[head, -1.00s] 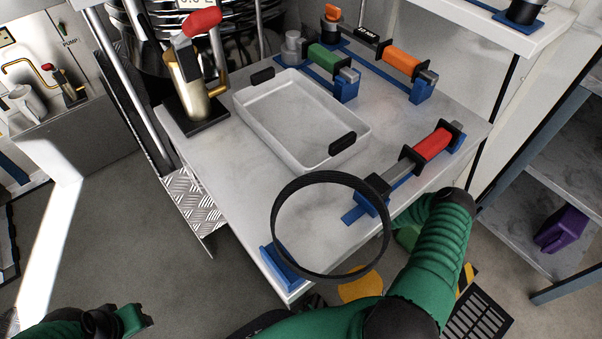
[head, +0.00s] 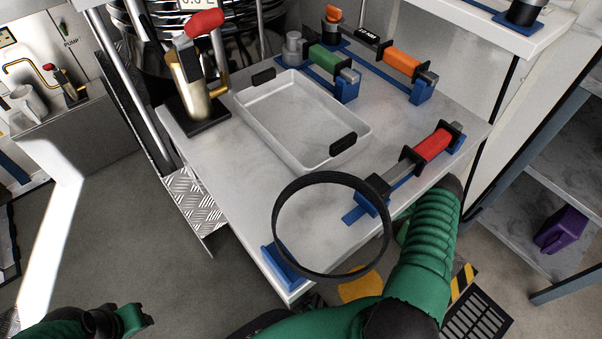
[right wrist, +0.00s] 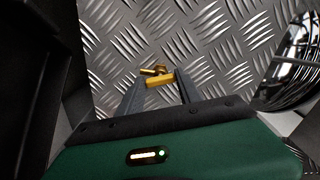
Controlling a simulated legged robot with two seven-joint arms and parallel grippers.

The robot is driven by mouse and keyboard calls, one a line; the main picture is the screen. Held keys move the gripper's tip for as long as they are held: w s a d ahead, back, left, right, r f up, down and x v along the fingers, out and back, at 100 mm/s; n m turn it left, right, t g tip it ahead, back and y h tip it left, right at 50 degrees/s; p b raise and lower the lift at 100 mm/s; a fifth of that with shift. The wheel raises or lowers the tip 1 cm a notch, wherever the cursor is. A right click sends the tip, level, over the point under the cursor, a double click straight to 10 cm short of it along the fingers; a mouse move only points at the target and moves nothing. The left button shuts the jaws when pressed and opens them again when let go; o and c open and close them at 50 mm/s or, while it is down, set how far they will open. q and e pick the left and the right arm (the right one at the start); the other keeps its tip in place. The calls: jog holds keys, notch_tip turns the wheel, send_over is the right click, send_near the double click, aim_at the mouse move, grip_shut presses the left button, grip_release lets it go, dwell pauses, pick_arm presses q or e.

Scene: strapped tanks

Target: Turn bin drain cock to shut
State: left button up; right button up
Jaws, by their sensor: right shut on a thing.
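In the right wrist view a small brass cock (right wrist: 152,71) stands out from a diamond-plate metal wall (right wrist: 190,40). Its brass handle (right wrist: 160,82) lies crosswise between the fingertips of my right gripper (right wrist: 160,88), which is shut on it. In the head view my right green arm reaches in from the bottom and its far end passes behind the bench edge, so the right gripper and the cock are hidden there. My left gripper (head: 132,318) is at the bottom left, over the floor, away from the bench; its jaw opening is unclear.
The white bench (head: 225,165) carries a white tray (head: 260,125), a brass valve with a red handle (head: 190,85), a black ring (head: 280,245) and red (head: 433,146), green (head: 324,58) and orange (head: 403,62) handled fixtures. A shelf with a purple container (head: 560,229) is at right.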

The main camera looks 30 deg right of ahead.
jog(key=shift+d+m, duration=0.2)
jog(key=shift+m, duration=0.8)
jog(key=shift+d+m, duration=0.15)
jog(key=shift+m, duration=0.85)
jog(key=o, duration=1.4)
jog(key=shift+f, duration=0.1)
jog(key=shift+a, duration=0.15)
jog(key=s+p, duration=0.2)
jog(key=s, duration=0.3)
jog(key=s+d+p, duration=0.1)
jog(key=s+p, duration=0.1)
jog(key=s, duration=0.4)
jog(key=s+p, duration=0.2)
jog(key=s, duration=0.4)
jog(key=shift+d+p, duration=0.15)
jog(key=shift+p, duration=0.15)
